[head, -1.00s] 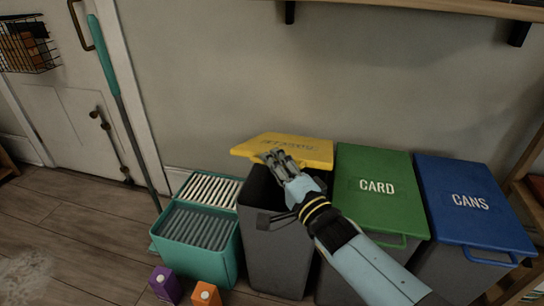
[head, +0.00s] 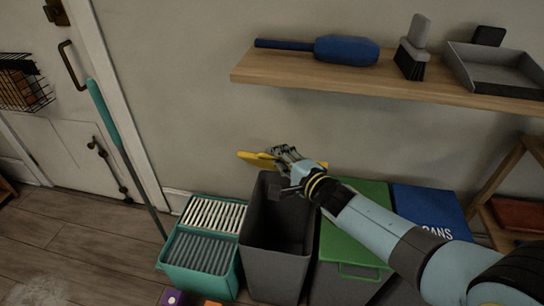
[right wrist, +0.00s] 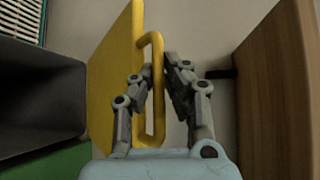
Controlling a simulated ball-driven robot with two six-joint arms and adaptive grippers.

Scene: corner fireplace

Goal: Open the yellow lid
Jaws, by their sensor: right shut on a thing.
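The yellow lid (head: 254,158) is swung up at the back of its grey bin (head: 272,246) and shows nearly edge-on in the head view. The bin's mouth is uncovered and its dark inside shows. My right gripper (head: 284,153) is at the lid, above the bin's back edge, and hides part of it. In the right wrist view the lid (right wrist: 110,82) stands upright, and my right gripper (right wrist: 160,82) is shut on its yellow loop handle (right wrist: 158,132), with a finger on each side. My left gripper is not in view.
A wooden shelf (head: 330,83) with a blue duster (head: 346,50), a brush (head: 413,50) and a dustpan (head: 497,68) is above. The green-lidded bin (head: 352,240) and blue-lidded bin (head: 425,207) stand to the right, a teal crate (head: 198,275) to the left.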

